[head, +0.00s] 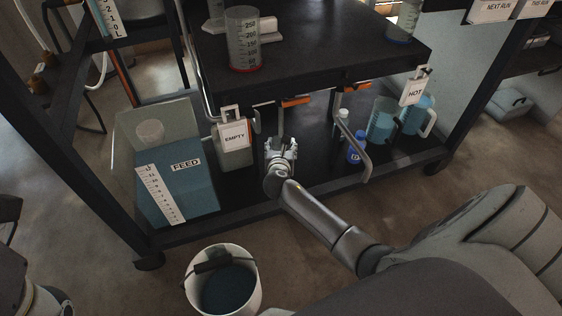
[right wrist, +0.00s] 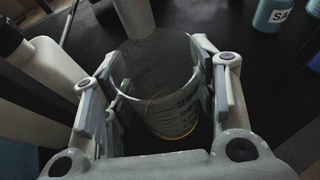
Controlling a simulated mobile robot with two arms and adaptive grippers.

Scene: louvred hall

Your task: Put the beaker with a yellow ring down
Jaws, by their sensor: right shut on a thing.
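My right gripper (head: 281,150) reaches over the dark lower shelf (head: 310,172) of the cart, beneath the edge of its top. In the right wrist view the right gripper (right wrist: 158,88) is shut on a clear graduated beaker (right wrist: 158,75), its fingers on either side of the wall. The yellow ring (right wrist: 178,136) shows low on the beaker. The beaker looks empty. In the head view I cannot make it out behind the hand. Whether its base touches the shelf I cannot tell. My left gripper is not in view.
A white bottle tagged EMPTY (head: 235,157) stands left of the hand, beside the FEED tank (head: 190,190). A blue bottle (head: 356,150) and blue jugs (head: 381,122) stand right. A red-ringed beaker (head: 243,45) is on the cart top (head: 330,50). A bucket (head: 253,285) is in front.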

